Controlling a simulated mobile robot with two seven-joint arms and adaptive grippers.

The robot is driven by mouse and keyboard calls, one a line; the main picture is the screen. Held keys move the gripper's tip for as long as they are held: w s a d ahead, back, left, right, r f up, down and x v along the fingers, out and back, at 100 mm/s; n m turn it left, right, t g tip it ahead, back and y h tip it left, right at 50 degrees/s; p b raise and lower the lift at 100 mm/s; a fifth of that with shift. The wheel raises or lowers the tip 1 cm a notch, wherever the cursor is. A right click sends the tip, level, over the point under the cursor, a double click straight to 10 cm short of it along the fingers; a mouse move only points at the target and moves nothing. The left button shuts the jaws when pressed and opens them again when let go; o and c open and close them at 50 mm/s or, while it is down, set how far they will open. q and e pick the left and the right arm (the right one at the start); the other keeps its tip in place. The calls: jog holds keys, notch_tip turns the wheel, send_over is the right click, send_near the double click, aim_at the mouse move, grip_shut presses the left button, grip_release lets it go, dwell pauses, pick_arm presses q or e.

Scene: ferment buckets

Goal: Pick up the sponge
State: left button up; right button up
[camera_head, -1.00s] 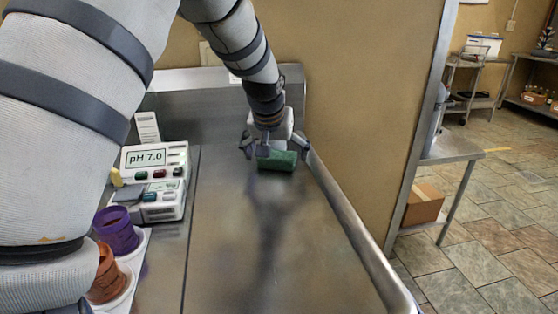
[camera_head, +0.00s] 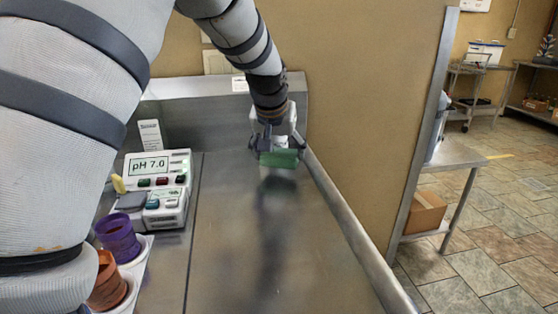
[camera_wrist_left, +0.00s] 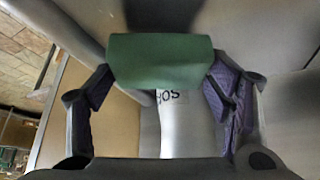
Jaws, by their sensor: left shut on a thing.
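The green sponge (camera_head: 281,159) is at the far end of the metal counter in the head view. My left gripper (camera_head: 278,147) is shut on it and holds it a little above the counter, with a shadow below. In the left wrist view the sponge (camera_wrist_left: 160,62) shows as a green block above a pale part with dark letters. The fingers of my left gripper (camera_wrist_left: 160,95) stand at its two sides. My right gripper is not in view.
The metal counter (camera_head: 235,230) is bare in the middle and has a raised right edge. A pH meter reading 7.0 (camera_head: 158,178) stands at the left. A purple cup (camera_head: 118,238) and an orange cup (camera_head: 108,280) sit nearer. A wall rises behind.

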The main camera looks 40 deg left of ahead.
pick_arm(q)
jog(key=w+d+r+b, duration=0.1)
jog(key=w+d+r, duration=0.4)
jog(key=d+r, duration=0.5)
jog(key=d, duration=0.3)
jog(key=shift+w, duration=0.2)
jog(key=shift+o, duration=1.3)
jog(key=shift+r, duration=0.1)
jog(key=c, duration=0.4)
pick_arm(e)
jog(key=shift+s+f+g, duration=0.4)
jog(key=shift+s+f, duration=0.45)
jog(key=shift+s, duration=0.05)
